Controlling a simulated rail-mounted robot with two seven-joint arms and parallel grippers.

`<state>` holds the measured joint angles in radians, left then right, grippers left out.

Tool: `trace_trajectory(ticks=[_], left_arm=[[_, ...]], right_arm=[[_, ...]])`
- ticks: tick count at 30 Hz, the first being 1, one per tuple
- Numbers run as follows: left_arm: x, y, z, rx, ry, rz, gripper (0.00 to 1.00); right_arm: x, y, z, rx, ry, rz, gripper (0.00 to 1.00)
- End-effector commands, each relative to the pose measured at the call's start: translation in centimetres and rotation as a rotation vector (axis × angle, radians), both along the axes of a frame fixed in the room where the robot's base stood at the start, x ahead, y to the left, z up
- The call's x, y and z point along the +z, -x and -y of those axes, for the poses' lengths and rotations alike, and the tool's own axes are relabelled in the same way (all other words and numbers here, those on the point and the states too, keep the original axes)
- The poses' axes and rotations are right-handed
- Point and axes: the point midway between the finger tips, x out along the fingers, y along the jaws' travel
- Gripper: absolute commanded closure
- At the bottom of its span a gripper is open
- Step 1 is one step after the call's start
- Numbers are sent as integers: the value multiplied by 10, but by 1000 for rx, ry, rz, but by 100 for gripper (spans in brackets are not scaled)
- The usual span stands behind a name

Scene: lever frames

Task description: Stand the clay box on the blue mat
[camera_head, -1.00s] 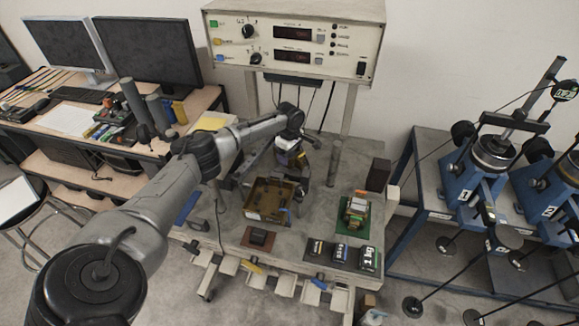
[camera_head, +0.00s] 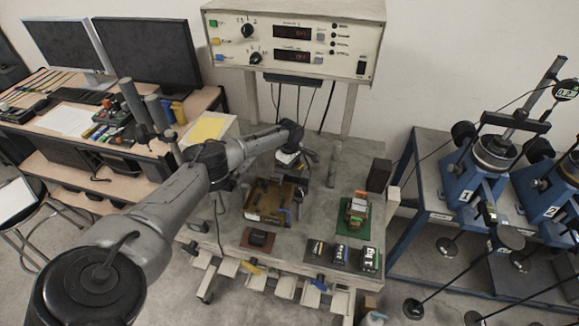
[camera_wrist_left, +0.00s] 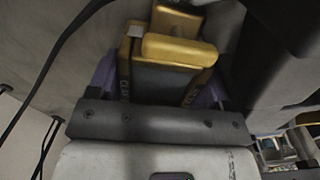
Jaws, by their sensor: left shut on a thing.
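My left gripper (camera_head: 293,163) is over the back middle of the grey bench, behind the brown tray. In the left wrist view its purple fingers (camera_wrist_left: 158,80) are shut on the clay box (camera_wrist_left: 180,48), an ochre box with dark lettering on its edge. In the head view the box is too small and too covered by the gripper to make out. The blue mat does not show now; my left arm covers the left side of the bench. My right gripper is not in view.
A brown open tray (camera_head: 251,212) is in mid-bench. A dark red block (camera_head: 258,238) and a dark mat with several weights (camera_head: 342,254) are along the front. A green mat (camera_head: 347,231) bears a stack at right. A grey post (camera_head: 334,163) and dark block (camera_head: 379,175) stand behind.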

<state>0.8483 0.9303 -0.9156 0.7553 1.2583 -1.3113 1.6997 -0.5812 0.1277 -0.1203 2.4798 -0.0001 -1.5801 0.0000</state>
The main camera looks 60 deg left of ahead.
Motion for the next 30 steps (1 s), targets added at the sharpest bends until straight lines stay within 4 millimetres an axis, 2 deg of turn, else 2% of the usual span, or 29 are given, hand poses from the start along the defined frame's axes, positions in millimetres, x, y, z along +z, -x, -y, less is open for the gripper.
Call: trace_trajectory(ticks=[13, 15, 16, 18, 20, 21, 24, 30], left_arm=[[-10, 0, 0, 1, 0, 0, 62], [-13, 1, 0, 1, -1, -1, 73], [-14, 1, 0, 1, -1, -3, 73], [-15, 1, 0, 0, -2, -3, 86], [-15, 2, 0, -1, -3, -4, 86], [-17, 2, 1, -2, -2, -7, 24], [-17, 2, 1, -2, -1, -6, 17], [-14, 1, 1, 0, 0, -3, 17]], right_arm=[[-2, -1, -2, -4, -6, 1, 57], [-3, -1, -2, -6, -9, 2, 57], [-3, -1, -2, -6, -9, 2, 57], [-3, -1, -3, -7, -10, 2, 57], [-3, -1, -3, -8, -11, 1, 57], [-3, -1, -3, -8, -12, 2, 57], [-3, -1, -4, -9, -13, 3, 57], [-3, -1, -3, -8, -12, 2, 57]])
